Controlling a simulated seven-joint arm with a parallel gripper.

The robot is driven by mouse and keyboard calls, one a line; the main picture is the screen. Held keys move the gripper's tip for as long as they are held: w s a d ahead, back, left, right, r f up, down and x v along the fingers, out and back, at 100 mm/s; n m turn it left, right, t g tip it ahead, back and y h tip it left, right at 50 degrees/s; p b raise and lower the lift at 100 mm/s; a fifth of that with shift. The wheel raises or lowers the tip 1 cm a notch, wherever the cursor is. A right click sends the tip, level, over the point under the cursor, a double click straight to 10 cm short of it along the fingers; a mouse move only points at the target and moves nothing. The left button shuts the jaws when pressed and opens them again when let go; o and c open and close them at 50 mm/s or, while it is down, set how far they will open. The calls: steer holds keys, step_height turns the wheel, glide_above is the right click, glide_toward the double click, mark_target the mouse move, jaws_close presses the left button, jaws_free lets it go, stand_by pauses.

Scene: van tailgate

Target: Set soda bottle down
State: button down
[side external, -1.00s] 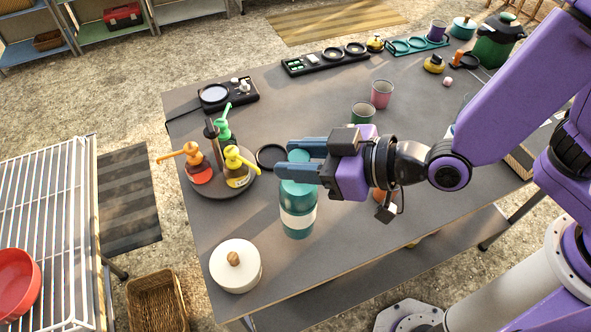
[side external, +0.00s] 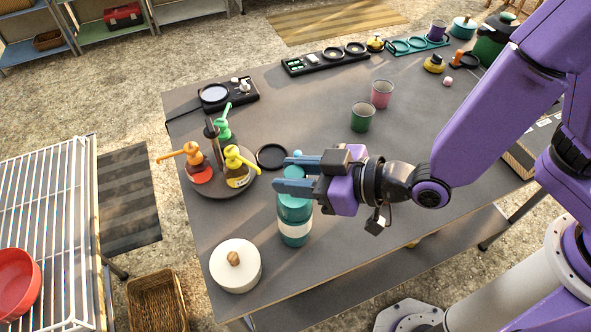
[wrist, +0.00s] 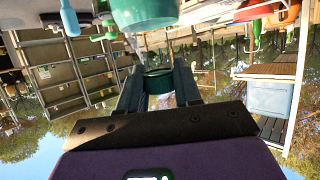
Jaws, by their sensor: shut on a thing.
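The soda bottle (side external: 295,230) is teal with a white band and stands upright near the table's front left part in the side view. My gripper (side external: 283,174) reaches in from the right, with its blue-grey fingers level and shut on the bottle's upper part. A small light-blue top shows just above the fingers. I cannot tell whether the bottle's base touches the table (side external: 350,215). In the wrist view, a teal round part (wrist: 158,80) sits between the fingertips.
A white lidded pot (side external: 236,268) stands in front left of the bottle. A round tray with pump bottles (side external: 238,178) is to the left, and a black ring (side external: 271,157) lies behind. Green (side external: 362,117) and pink (side external: 382,94) cups stand farther back. The table right of the bottle is clear.

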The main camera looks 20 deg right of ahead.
steer(key=c, duration=0.7)
jaws_free()
steer(key=shift+r, duration=0.1)
steer(key=shift+s+r, duration=0.1)
steer(key=shift+r, duration=0.15)
steer(key=v, duration=1.1)
steer(key=shift+s+d, duration=0.25)
steer(key=shift+d, duration=0.1)
